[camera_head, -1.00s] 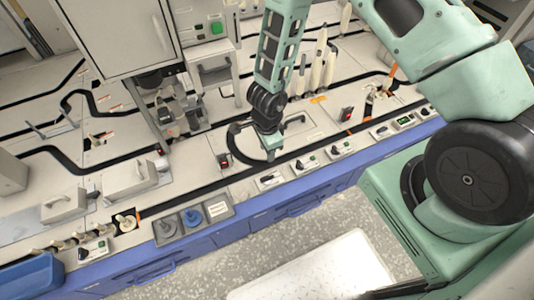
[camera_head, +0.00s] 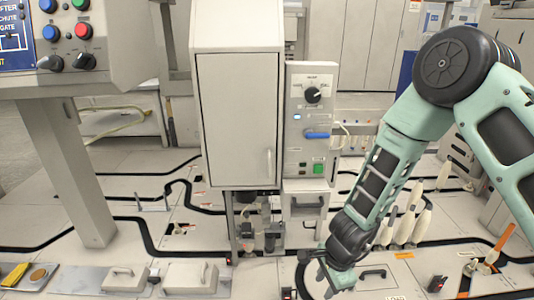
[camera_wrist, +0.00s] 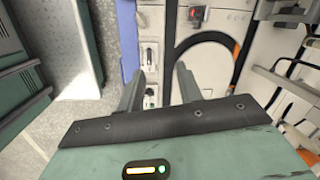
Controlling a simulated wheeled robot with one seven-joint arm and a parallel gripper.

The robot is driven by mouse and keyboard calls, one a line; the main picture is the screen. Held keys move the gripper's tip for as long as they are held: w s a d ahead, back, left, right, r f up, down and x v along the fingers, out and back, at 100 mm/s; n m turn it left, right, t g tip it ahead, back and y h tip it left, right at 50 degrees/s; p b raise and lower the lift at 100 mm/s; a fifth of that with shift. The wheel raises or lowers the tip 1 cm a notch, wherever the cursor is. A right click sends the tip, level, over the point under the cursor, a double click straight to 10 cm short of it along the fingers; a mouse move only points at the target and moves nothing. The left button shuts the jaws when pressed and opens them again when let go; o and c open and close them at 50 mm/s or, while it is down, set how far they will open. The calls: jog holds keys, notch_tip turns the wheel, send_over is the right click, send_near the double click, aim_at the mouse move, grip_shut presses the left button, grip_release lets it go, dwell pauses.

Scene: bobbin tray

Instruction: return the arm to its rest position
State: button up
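My arm comes in from the right in the head view and reaches down over the bench. My gripper (camera_head: 328,288) is low over the bench at the bottom of that view, near a black loop on the bench top. In the wrist view the two fingers of my gripper (camera_wrist: 158,88) stand apart with nothing between them. The gripper is open and empty. The fingertips are partly cut off or hidden in the head view.
A tall grey cabinet (camera_head: 237,105) with a control box (camera_head: 312,110) stands left of my arm. Several pale bobbins (camera_head: 408,222) stand close to the right of my forearm. A control panel (camera_head: 75,45) is at the upper left. Open floor (camera_wrist: 97,75) shows in the wrist view.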

jog(key=s+a+r+n+y, duration=0.1)
jog(key=s+a+r+n, duration=0.35)
jog(key=r, duration=0.35)
jog(key=s+a+r+n+y, duration=0.2)
jog(key=s+a+r+n, duration=0.15)
jog(key=r+n, duration=0.4)
jog(key=s+d+r+n+h, duration=0.4)
jog(key=s+d+r+n, duration=0.1)
jog(key=s+r+n, duration=0.7)
notch_tip(320, 180, up, 16)
jog(key=s+m+p, duration=0.1)
jog(key=p, duration=1.5)
jog(key=shift+d+f+g, duration=0.2)
jog(key=shift+d+g, duration=0.15)
jog(key=shift+g, duration=0.05)
jog(key=shift+a, duration=0.1)
